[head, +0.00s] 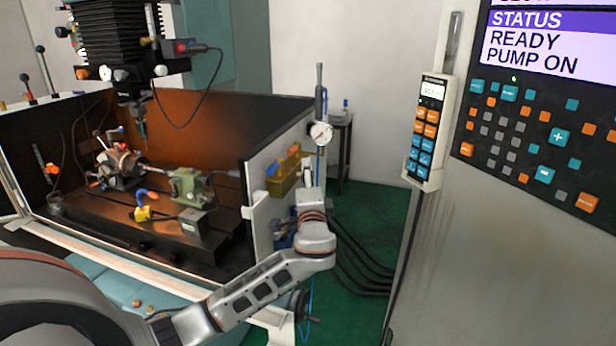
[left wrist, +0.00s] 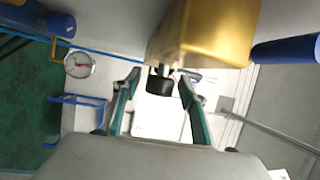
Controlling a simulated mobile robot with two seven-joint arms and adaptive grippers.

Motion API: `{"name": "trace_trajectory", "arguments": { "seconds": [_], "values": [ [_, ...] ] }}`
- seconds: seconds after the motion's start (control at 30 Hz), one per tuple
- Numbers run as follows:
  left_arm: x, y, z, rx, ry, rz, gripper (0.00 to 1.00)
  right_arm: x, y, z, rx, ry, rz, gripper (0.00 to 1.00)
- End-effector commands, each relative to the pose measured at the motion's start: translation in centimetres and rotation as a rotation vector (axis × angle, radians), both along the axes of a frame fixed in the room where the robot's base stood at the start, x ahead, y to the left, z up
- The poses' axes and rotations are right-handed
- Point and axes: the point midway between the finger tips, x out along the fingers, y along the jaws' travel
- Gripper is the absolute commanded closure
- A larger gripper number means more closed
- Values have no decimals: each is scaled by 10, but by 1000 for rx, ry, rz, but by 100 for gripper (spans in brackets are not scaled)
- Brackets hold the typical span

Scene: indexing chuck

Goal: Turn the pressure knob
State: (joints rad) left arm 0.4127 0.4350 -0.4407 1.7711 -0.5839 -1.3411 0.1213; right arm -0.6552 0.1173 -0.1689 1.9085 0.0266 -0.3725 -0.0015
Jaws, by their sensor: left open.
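In the left wrist view, a short black knob (left wrist: 159,85) hangs below a gold-yellow housing (left wrist: 205,35). The fingers of my left gripper (left wrist: 161,77) are open, with one on each side of the knob. The knob lies between the fingertips, and I see gaps beside it. In the head view, the yellow housing (head: 284,176) is on the outer side of the machine enclosure, and my left arm reaches up towards it. The knob cannot be made out there. My right gripper is in neither view.
A round dial gauge (head: 320,133) is near the housing and also shows in the left wrist view (left wrist: 78,64). Blue fittings flank the housing. The enclosure's side wall (head: 262,210) stands close to my arm. A control panel (head: 540,140) stands at the right.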

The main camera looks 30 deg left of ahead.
Motion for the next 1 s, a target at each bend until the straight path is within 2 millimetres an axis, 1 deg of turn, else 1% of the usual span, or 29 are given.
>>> {"name": "trace_trajectory", "arguments": {
  "seconds": [0.1,0.13,0.17,0.2,0.27,0.3,0.5,0.67,0.87,1.0],
  "values": [
    [0,0,0,0,0,0,57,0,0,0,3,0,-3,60],
    [0,0,0,0,0,0,60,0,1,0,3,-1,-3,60],
    [0,0,0,0,0,0,68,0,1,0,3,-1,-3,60],
    [0,0,0,0,0,0,78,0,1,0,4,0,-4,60],
    [0,0,0,0,0,0,94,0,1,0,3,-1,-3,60],
    [0,0,0,0,0,0,96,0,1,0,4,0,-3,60],
    [0,-1,0,-4,5,-1,96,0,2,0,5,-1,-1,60],
    [-1,-1,0,-15,41,-1,96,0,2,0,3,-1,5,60],
    [0,-2,0,-45,150,-4,96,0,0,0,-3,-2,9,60],
    [0,-2,1,-73,258,-4,96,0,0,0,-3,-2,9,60]
  ]
}}
